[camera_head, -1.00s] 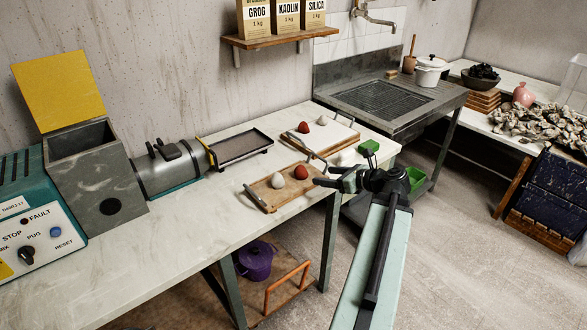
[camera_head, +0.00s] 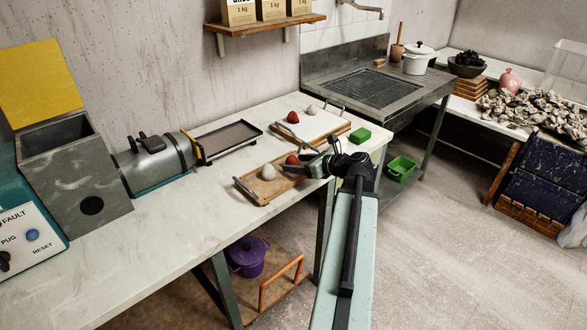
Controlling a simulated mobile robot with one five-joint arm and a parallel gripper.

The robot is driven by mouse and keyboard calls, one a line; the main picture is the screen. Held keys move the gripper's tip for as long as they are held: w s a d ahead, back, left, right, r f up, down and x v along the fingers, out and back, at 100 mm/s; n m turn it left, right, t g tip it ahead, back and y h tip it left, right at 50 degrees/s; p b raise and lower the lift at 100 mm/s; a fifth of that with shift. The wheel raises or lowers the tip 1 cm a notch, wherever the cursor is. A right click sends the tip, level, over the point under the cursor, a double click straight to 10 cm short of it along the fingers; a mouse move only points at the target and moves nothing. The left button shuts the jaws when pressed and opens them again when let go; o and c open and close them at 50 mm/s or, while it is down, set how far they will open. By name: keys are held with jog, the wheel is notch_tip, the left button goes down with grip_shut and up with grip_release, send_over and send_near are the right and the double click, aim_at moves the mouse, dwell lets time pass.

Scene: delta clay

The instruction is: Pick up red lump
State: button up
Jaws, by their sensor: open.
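One red lump (camera_head: 292,160) sits on a wooden tray (camera_head: 262,196) near the front of the white worktop, to the right of a pale lump (camera_head: 268,172). A second red lump (camera_head: 293,117) lies on a white-topped board (camera_head: 318,125) farther back, beside a grey lump (camera_head: 312,109). My gripper (camera_head: 306,163) is open at the right end of the wooden tray, close beside the nearer red lump. Its fingers partly cover that lump. I cannot tell whether they touch it.
A dark shallow tray (camera_head: 228,137) and a grey pug mill (camera_head: 155,165) stand to the left. A green bin (camera_head: 401,168) is below at the right. The front left worktop is clear.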

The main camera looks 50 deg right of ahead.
aim_at(296, 162)
jog(key=shift+w+f, duration=0.2)
jog(key=shift+w, duration=0.2)
jog(key=shift+r, duration=0.1)
jog(key=shift+c, duration=0.4)
grip_shut()
jog(key=shift+r, duration=0.1)
notch_tip(296, 162, up, 10)
jog(key=p, duration=1)
